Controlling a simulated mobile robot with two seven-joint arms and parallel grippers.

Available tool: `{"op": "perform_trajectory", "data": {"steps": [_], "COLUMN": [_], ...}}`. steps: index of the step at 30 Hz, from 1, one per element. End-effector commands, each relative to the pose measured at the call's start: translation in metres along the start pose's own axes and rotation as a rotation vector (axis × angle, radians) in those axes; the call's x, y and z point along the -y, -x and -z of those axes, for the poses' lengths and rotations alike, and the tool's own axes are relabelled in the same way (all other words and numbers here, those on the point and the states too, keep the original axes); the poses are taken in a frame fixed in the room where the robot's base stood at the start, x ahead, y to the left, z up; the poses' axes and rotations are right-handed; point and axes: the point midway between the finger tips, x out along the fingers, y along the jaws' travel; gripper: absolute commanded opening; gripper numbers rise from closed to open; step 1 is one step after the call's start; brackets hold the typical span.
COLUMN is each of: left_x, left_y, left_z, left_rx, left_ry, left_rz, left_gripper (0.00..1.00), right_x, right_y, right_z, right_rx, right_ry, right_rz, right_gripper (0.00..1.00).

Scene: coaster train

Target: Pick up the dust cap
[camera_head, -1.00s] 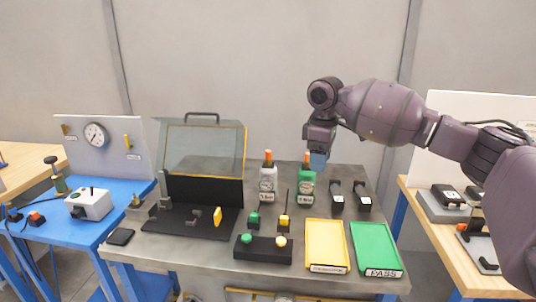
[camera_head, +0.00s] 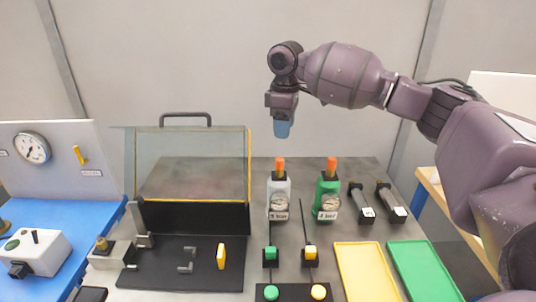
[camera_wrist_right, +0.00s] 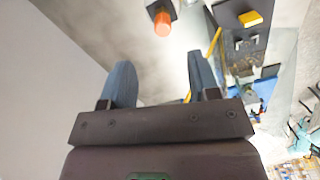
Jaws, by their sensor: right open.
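Two bottles stand side by side on the grey bench, a silver one (camera_head: 281,188) and a green one (camera_head: 326,190). Each has an orange cap on top, one on the silver bottle (camera_head: 280,163) and one on the green bottle (camera_head: 331,165). I cannot tell for sure which piece is the dust cap. My right gripper (camera_head: 282,128) points down, above the silver bottle's cap in the picture and apart from it. In the right wrist view its two blue fingers (camera_wrist_right: 160,75) are spread and empty, with one orange cap (camera_wrist_right: 162,24) beyond them. My left gripper is out of view.
A clear-lidded black fixture (camera_head: 190,215) stands left of the bottles. In front are a button box (camera_head: 297,293) and small posts with green and yellow tops. Two black cylinders, a yellow tray (camera_head: 365,262) and a green tray (camera_head: 425,265) lie to the right.

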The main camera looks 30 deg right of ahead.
Motion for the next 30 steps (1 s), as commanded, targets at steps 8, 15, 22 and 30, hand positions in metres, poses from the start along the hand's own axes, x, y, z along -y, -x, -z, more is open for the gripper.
{"op": "perform_trajectory", "data": {"steps": [8, 15, 22, 30], "left_x": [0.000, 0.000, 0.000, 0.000], "left_y": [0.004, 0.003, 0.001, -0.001], "left_z": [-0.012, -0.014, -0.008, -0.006], "left_rx": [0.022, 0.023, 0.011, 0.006], "left_ry": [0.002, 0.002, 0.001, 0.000], "left_rz": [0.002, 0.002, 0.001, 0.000], "left_gripper": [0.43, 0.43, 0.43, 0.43], "right_x": [0.001, 0.000, 0.002, 0.002], "right_y": [-0.032, -0.055, -0.073, -0.104], "right_z": [0.000, 0.001, 0.005, 0.008], "right_rx": [0.003, 0.001, 0.002, 0.001], "right_ry": [0.000, 0.000, 0.001, 0.000], "right_rz": [0.003, 0.000, 0.002, 0.001], "right_gripper": [0.56, 0.56, 0.56, 0.56]}}
